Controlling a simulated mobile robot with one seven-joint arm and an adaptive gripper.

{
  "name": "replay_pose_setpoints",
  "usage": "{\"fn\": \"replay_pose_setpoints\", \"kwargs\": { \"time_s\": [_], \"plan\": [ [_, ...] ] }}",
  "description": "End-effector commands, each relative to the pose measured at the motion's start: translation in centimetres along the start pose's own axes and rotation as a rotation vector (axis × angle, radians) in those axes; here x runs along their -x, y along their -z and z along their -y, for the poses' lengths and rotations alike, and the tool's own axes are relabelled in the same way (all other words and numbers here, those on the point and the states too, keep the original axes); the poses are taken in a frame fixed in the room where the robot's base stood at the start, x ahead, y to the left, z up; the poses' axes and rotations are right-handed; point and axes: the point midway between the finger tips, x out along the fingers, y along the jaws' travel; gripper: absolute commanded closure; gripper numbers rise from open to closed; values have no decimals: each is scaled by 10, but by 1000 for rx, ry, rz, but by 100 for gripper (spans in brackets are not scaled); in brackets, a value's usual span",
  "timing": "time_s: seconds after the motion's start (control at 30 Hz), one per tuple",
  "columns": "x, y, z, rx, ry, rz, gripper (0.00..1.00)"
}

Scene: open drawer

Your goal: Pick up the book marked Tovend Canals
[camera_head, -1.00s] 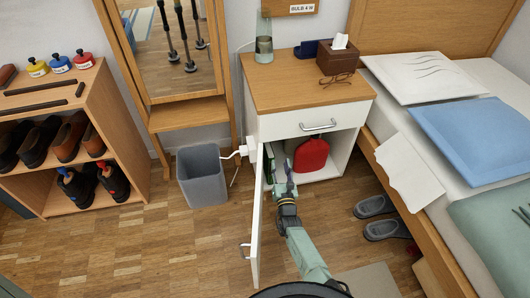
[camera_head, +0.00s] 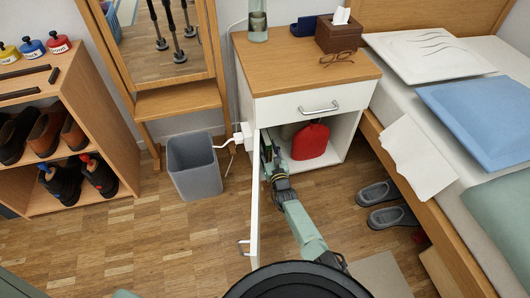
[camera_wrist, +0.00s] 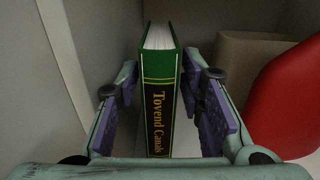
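The book marked Tovend Canals (camera_wrist: 160,95) stands upright in the open cabinet compartment of the bedside cabinet (camera_head: 345,125). It has a green and black spine with yellow lettering, and its pale page edges show on top. In the wrist view my gripper (camera_wrist: 162,100) is open, with one purple-padded finger on each side of the book. A gap shows on the left; the right finger is very close to the book, and I cannot tell whether it touches. In the head view my gripper (camera_head: 268,158) is inside the compartment, and the book is mostly hidden there.
The cabinet door (camera_head: 255,210) stands open just left of my arm. A red bottle-like object (camera_head: 310,142) stands right of the book, with a beige container (camera_wrist: 245,60) behind. The compartment wall is close on the left. A grey bin (camera_head: 194,170) and slippers (camera_head: 385,205) are on the floor.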

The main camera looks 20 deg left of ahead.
Motion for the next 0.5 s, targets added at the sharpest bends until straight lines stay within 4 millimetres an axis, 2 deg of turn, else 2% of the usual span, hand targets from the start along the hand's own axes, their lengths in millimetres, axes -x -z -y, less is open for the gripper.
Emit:
{"fn": "replay_pose_setpoints", "kwargs": {
  "time_s": [0.1,0.3,0.5],
  "plan": [
    [-14,6,-2,0,-3,2,65],
    [-40,6,-1,1,-2,2,65],
    [-50,1,-1,0,-1,0,65]
  ]
}}
